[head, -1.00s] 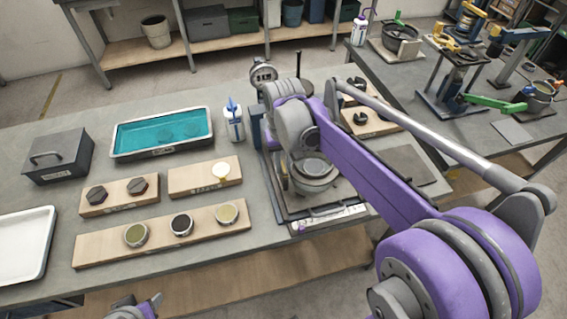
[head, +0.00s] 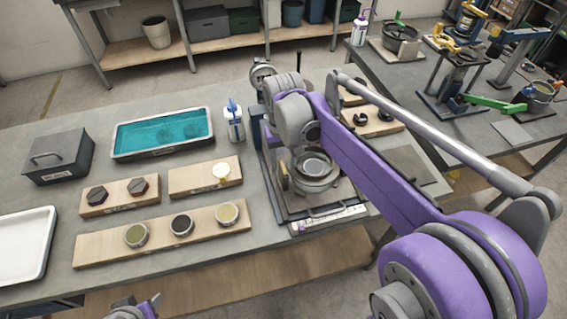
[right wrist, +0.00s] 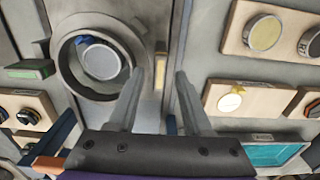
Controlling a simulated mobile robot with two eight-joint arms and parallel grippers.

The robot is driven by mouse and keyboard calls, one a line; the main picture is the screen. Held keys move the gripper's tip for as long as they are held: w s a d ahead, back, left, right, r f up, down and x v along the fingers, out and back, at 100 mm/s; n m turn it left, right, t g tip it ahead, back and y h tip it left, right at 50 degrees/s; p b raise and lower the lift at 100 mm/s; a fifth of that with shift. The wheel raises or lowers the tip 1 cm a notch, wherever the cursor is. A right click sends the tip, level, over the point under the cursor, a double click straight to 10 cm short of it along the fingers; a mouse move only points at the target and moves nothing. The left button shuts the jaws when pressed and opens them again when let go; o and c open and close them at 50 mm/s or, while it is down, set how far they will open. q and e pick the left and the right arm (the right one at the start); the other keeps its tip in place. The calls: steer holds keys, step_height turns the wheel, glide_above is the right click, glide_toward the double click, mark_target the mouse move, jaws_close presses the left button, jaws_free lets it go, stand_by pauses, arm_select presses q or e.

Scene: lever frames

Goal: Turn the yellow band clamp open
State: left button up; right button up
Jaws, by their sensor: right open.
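A round metal pot-like fixture with a dark rim stands on a framed plate on the bench, in the head view (head: 316,168) and the right wrist view (right wrist: 68,62). A short upright yellow-tan lever stands at its side, in the head view (head: 284,177) and the right wrist view (right wrist: 160,72); it looks like the yellow clamp's handle. My right gripper (right wrist: 159,76) is open and empty, its fingertips either side of the lever in the picture; the gap in depth is unclear. My left gripper (head: 148,308) shows only partly at the bottom edge.
Wooden blocks with discs (head: 160,236), a teal-filled tray (head: 117,152), a dark box (head: 58,152) and a white bottle (head: 234,122) stand left of the fixture. A blue post (head: 256,128) rises at its left. More blocks lie behind my right arm.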

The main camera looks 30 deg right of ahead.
mark_target(283, 167)
arm_select(q)
steer(key=shift+w+r+p, duration=0.15)
steer(key=shift+r+p, duration=0.15)
steer(key=shift+r, duration=0.1)
arm_select(e)
step_height(283, 167, up, 9)
steer(key=shift+r, duration=0.2)
